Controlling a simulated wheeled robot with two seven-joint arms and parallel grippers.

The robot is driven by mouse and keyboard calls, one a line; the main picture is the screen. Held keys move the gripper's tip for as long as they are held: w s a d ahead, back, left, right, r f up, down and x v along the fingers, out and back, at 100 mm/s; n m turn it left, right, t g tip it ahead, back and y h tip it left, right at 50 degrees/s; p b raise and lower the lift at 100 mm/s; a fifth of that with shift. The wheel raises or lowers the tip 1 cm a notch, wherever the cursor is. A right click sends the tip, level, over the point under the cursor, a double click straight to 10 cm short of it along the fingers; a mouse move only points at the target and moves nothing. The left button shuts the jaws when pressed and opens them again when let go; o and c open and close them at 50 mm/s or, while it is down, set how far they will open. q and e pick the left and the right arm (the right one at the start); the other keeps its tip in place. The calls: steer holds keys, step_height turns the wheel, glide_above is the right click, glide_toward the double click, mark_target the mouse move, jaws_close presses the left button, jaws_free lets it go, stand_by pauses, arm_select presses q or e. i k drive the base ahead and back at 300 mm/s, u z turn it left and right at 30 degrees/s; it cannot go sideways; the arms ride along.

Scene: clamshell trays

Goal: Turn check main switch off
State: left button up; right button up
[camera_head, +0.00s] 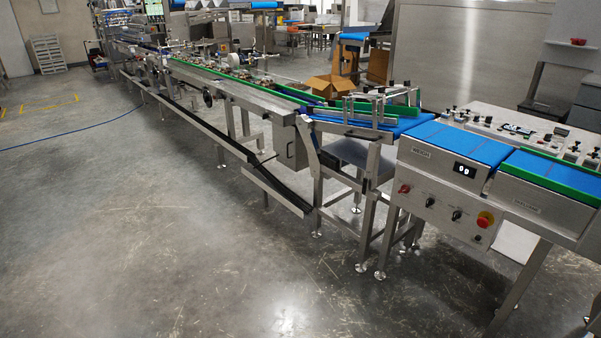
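A steel control panel (440,205) is on the front of the weighing machine at the right. A lit display (464,170) above the panel seems to read 0g. Neither of my grippers is in view.
A long conveyor line (240,95) runs from the back left to the blue-belted weighing machine (470,144). A cardboard box (329,86) stands behind it. A blue cable (75,131) lies on the floor at left. The grey floor (150,220) in front is clear.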

mark_target(404, 189)
steer(key=u, duration=0.65)
steer(key=i, duration=2.1)
steer(key=z, duration=0.35)
steer(key=i, duration=1.5)
steer(key=z, duration=1.85)
steer(key=i, duration=0.5)
steer(key=z, duration=0.45)
